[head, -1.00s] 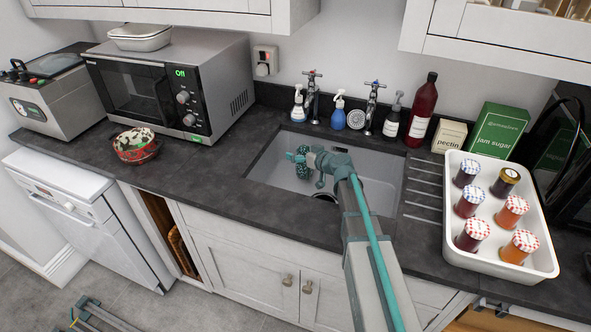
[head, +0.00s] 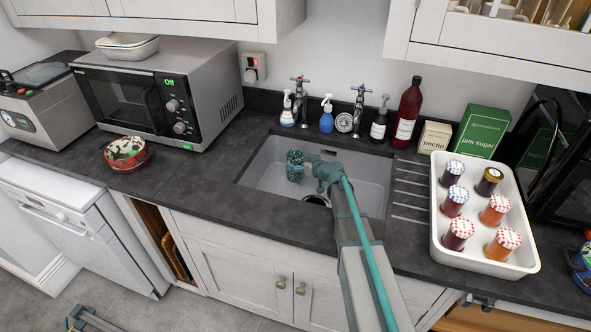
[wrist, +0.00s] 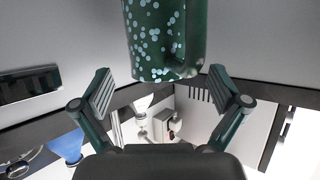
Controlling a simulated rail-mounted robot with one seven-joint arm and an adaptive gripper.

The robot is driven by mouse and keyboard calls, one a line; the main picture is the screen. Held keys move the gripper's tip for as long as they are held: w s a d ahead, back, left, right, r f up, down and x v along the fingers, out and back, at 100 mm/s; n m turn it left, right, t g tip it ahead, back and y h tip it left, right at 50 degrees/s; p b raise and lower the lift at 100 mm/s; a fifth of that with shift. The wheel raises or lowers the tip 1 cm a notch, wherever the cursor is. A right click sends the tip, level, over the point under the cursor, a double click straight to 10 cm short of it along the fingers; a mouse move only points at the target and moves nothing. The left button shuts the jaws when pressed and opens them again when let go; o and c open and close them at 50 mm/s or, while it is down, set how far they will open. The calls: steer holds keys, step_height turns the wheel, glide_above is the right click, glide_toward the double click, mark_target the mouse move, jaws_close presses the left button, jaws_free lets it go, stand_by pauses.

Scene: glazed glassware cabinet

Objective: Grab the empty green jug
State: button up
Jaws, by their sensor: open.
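The green jug (head: 295,166) with pale dots shows over the sink basin (head: 262,172) in the head view. In the wrist view the jug (wrist: 158,40) is at the top centre, cut off by the frame edge, with its handle on the right. Its inside is not visible. My gripper (head: 318,166) is just right of the jug in the head view. In the wrist view my gripper (wrist: 161,92) is open, its two fingers spread apart to either side of the jug's near end, with a gap on each side. Nothing is held.
A white tray (head: 487,262) of several jam jars is right. A patterned bowl (head: 126,153) is left on the dark worktop.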

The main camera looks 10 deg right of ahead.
steer(key=p+x, duration=0.2)
steer(key=x, duration=0.1)
steer(key=shift+w, duration=0.35)
steer(key=shift+w+a+f, duration=0.2)
steer(key=shift+w+f, duration=0.05)
steer(key=shift+f, duration=0.05)
steer(key=c, duration=1.9)
